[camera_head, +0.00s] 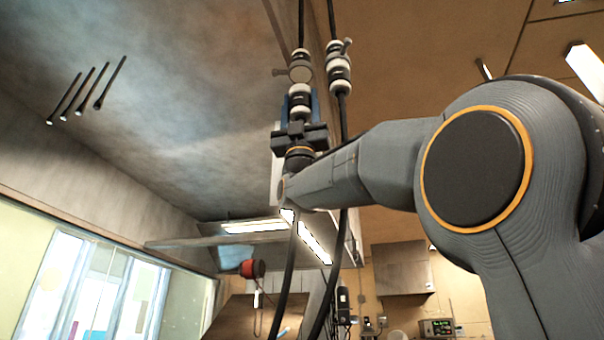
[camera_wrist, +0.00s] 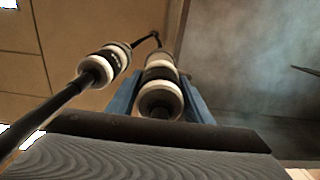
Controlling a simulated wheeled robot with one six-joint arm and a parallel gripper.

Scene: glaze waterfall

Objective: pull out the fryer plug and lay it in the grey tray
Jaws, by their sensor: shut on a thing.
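My gripper (camera_head: 300,106) is raised high, with its blue fingers shut around a black-and-white banded plug (camera_head: 299,92). In the wrist view the plug (camera_wrist: 160,98) shows between the blue fingers. It sits directly below a hanging socket (camera_head: 300,72) with a side lever; I see no clear gap between them. A second, similar plug and socket pair (camera_head: 340,75) hangs just to the right, apart from my gripper, and also shows in the wrist view (camera_wrist: 105,63). No label tells which plug is the fryer's. The grey tray is not in view.
Black cables (camera_head: 330,290) hang down near my gripper. A lit hood (camera_head: 255,227) is below and behind. A red reel-like object (camera_head: 252,268) hangs at lower middle. Dark rods (camera_head: 86,92) show on the upper left surface. A wall box (camera_head: 403,268) is at lower right.

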